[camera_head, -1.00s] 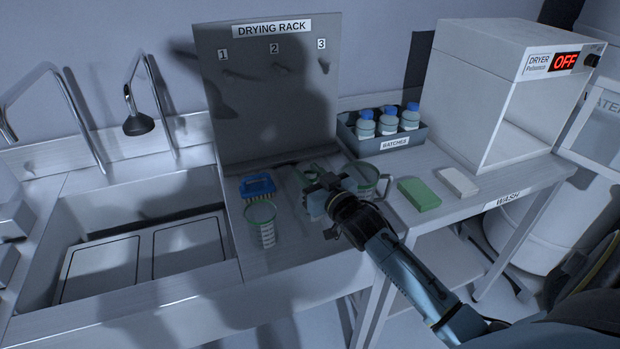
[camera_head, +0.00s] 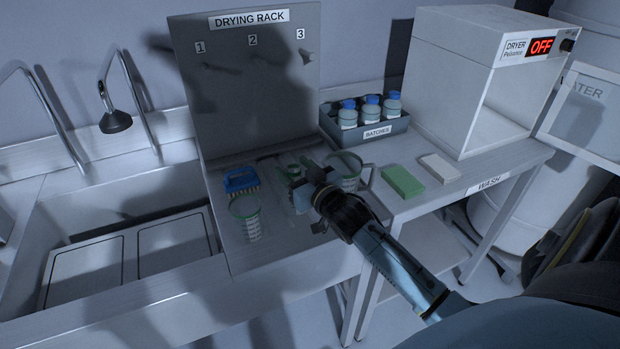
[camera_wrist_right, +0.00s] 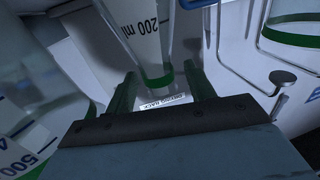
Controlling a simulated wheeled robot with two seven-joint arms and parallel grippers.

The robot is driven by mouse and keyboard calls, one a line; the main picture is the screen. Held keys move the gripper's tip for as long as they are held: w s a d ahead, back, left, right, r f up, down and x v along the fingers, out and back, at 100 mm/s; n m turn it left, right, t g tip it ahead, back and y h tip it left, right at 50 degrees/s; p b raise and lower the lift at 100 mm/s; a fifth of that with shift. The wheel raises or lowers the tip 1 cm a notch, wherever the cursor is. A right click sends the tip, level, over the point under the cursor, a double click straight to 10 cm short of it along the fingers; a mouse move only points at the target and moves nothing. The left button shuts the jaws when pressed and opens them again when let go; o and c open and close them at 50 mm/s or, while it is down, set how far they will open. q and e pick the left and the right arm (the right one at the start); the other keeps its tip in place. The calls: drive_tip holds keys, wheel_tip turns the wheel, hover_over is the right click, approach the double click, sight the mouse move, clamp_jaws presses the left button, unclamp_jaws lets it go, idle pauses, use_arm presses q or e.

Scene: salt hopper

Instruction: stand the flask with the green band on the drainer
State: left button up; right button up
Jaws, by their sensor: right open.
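The flask with the green band (camera_wrist_right: 158,80) shows in the right wrist view, clear, marked "200 ml". Its narrow banded end lies between the fingers of my right gripper (camera_wrist_right: 160,90), which is open. Whether either finger touches it I cannot tell. In the head view my right gripper (camera_head: 299,188) is over the steel worktop in front of the drying rack, and largely hides the flask (camera_head: 294,171). The steel surface (camera_head: 280,246) under the rack may be the drainer; no label says so. My left gripper is not in view.
A green-rimmed beaker (camera_head: 246,218) stands left of the gripper and a handled jug (camera_head: 347,167) close on its right. A blue brush (camera_head: 240,180) lies behind the beaker. A green block (camera_head: 402,181) and bottle crate (camera_head: 376,133) are to the right. The sink (camera_head: 95,215) is left.

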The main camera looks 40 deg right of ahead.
drive_tip(key=s, duration=1.1)
drive_tip(key=shift+s+a, duration=0.2)
